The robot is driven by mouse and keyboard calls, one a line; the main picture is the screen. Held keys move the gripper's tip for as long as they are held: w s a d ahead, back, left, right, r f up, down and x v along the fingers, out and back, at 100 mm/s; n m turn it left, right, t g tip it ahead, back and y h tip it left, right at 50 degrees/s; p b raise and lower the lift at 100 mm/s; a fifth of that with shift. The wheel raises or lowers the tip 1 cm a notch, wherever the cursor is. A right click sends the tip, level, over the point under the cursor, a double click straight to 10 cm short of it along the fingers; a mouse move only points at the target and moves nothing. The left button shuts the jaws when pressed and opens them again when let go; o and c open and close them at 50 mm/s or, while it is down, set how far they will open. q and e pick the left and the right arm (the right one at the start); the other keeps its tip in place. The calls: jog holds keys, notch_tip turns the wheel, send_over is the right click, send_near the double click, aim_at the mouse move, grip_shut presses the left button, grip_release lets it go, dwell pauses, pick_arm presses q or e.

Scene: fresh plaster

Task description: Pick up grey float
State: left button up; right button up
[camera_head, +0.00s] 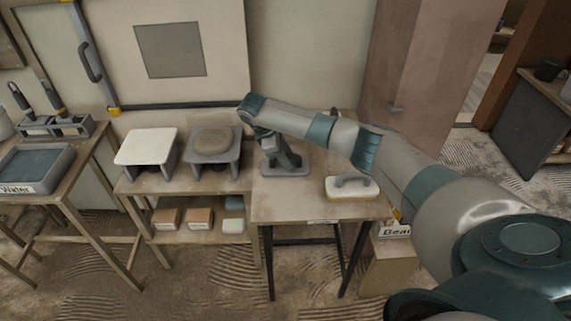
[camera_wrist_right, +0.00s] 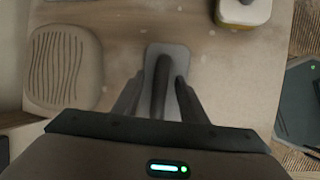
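The grey float (camera_head: 285,170) lies flat on the small wooden table, partly hidden by my right arm in the head view. In the right wrist view the grey float (camera_wrist_right: 167,53) has a flat pale grey plate and a dark bar handle. My right gripper (camera_wrist_right: 160,76) is open above it. Its two fingers are on either side of the handle, with a gap showing on each side. In the head view the right gripper (camera_head: 272,148) points down over the float. My left gripper is not in view.
A sponge float (camera_head: 352,188) with a yellowish edge sits right of the grey float. A water tray (camera_head: 33,168) is far left.

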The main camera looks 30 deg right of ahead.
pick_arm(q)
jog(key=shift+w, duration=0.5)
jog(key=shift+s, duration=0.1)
pick_arm(e)
grip_shut()
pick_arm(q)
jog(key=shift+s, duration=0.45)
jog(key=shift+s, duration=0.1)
pick_arm(e)
jog(key=shift+r, duration=0.2)
